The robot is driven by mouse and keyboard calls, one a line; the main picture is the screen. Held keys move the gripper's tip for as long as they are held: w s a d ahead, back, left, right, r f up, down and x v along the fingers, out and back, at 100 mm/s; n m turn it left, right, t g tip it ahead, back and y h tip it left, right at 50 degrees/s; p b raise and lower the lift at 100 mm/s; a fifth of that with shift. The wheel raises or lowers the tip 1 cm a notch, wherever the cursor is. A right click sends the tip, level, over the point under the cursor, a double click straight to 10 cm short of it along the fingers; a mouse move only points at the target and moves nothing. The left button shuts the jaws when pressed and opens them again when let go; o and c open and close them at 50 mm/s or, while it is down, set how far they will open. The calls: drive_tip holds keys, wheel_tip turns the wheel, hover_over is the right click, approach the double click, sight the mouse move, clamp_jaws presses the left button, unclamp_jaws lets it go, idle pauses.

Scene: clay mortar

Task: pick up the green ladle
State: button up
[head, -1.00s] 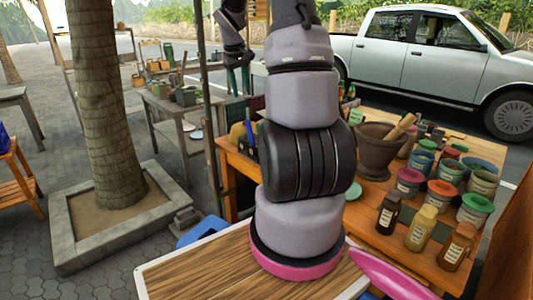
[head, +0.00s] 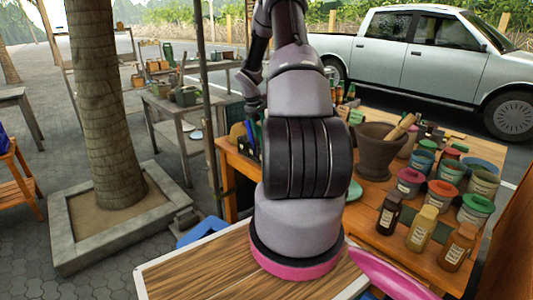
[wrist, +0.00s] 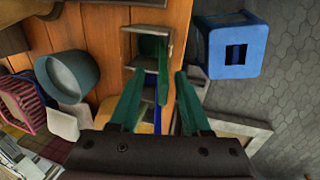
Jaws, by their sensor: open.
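A green utensil (wrist: 153,50), which looks like the green ladle, is in a compartment of a narrow holder (wrist: 166,38) on the orange wooden table, seen in the wrist view. My gripper (wrist: 159,80) has two green fingers, spread apart and pointing toward the holder. The green utensil lies just beyond the fingertips, and I see no contact. A blue item shows between the fingers. In the head view my arm hides most of the gripper and holder; a bit of blue and green shows beside the arm. Which end of the utensil I see is unclear.
A blue stool (wrist: 236,45) stands on the paving beside the table. A blue-grey pot (wrist: 68,76) and a pink striped item (wrist: 22,103) lie left of the holder. A clay mortar (head: 378,150) and several paint jars and bottles crowd the table's right part.

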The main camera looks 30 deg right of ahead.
sight(261, 143)
drive_tip(key=x, duration=0.4)
drive_tip(key=shift+f, duration=0.4)
clamp_jaws()
idle(1.0)
